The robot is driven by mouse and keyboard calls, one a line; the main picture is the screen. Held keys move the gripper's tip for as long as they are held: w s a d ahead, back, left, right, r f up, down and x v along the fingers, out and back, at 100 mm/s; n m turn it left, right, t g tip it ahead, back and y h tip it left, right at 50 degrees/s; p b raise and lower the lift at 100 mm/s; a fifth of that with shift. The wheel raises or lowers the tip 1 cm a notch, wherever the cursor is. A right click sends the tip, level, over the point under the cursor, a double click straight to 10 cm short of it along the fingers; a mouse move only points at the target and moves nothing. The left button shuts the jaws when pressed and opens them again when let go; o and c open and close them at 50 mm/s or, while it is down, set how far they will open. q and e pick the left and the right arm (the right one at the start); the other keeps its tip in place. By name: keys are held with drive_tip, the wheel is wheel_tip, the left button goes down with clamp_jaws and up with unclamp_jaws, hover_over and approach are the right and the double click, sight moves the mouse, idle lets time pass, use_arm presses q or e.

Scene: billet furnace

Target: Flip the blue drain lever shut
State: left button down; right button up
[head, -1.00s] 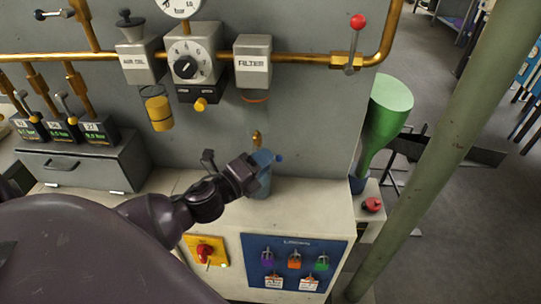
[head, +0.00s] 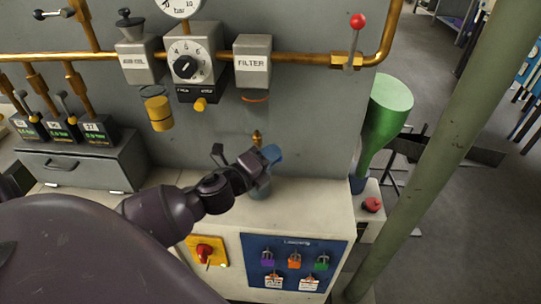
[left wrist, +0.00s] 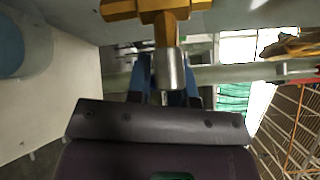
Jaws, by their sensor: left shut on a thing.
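My left gripper (head: 269,156) is at the front of the grey panel, just below the filter unit and beside a small brass drain fitting (head: 257,137). Its blue fingers are shut on the blue drain lever, which they mostly hide. In the left wrist view the gripper (left wrist: 168,88) has its two blue fingers on either side of a silver cylinder, under a brass fitting (left wrist: 156,12). The lever's angle cannot be made out. My right gripper is in neither view.
The filter unit (head: 252,63) hangs above. A grey-blue cup (head: 261,188) stands on the pale cabinet top under the gripper. A blue lockout board (head: 293,262) is on the cabinet front. A green funnel (head: 388,110) and a pole (head: 440,140) stand right.

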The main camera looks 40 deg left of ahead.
use_arm(q)
drive_tip(key=shift+n+t+b, duration=0.4)
drive_tip(key=shift+n+b, duration=0.2)
drive_tip(key=shift+b, duration=0.05)
drive_tip(key=shift+r+n+t+b, duration=0.15)
drive_tip(key=shift+n+t+b, duration=0.15)
drive_tip(key=shift+n+b, duration=0.1)
drive_tip(key=shift+r+n, duration=0.25)
drive_tip(key=shift+n, duration=0.05)
drive_tip(key=shift+r, duration=0.1)
drive_tip(key=c, duration=1.2)
unclamp_jaws()
drive_tip(key=shift+s+a+f+b, duration=0.2)
drive_tip(key=shift+s+f, duration=0.1)
drive_tip(key=shift+s, duration=1.45)
drive_tip(key=shift+s+a+f+b, duration=0.15)
drive_tip(key=shift+s+a+f, duration=0.1)
drive_tip(key=shift+s, duration=1.5)
drive_tip(key=shift+s+a+f+b, duration=0.2)
drive_tip(key=shift+s+f, duration=0.1)
drive_tip(key=shift+s, duration=1.45)
